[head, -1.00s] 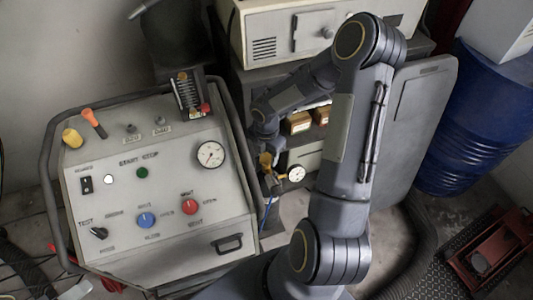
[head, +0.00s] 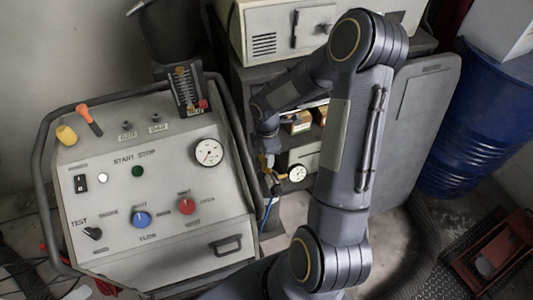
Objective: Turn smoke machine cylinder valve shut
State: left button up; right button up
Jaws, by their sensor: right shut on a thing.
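My right arm reaches in from the lower right, and its gripper (head: 266,152) points down behind the control console's right edge. It is small in the head view and partly hidden. It is shut on the smoke machine cylinder valve (head: 266,166), a small yellowish brass piece just under the fingers. A round white gauge (head: 298,172) sits just right of the valve. A thin blue hose (head: 267,211) hangs below it. The cylinder body cannot be made out. My left gripper is not in view.
The grey control console (head: 165,235) with knobs and a dial stands at the left, its tubular frame close to the valve. A shelf with small boxes (head: 298,122) is behind my arm. A blue barrel (head: 470,140) and a red floor jack (head: 495,258) are at the right.

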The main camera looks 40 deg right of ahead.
dwell(0.4)
jog(key=o, duration=1)
notch_tip(320, 180, up, 8)
jog(key=shift+f, duration=0.15)
jog(key=s+a+r+m+t+y, duration=0.1)
jog(key=s+a+r+m+t, duration=0.1)
jog(key=s+a+r+m, duration=0.2)
jog(key=s+a+r+m+t+y, duration=0.1)
jog(key=s+a+r+m, duration=0.3)
jog(key=s, duration=0.4)
jog(key=s+a+r+m+t+y, duration=0.1)
jog(key=s+a+r+m+t, duration=0.1)
jog(key=s+a+r+m, duration=0.3)
jog(key=shift+s+r+m+t+y+p, duration=0.15)
jog(key=shift+s+m+y, duration=0.05)
jog(key=shift+m, duration=0.6)
jog(key=shift+s+r+m+t+y+p, duration=0.1)
jog(key=shift+s+m+t+y+p, duration=0.1)
jog(key=shift+m, duration=0.6)
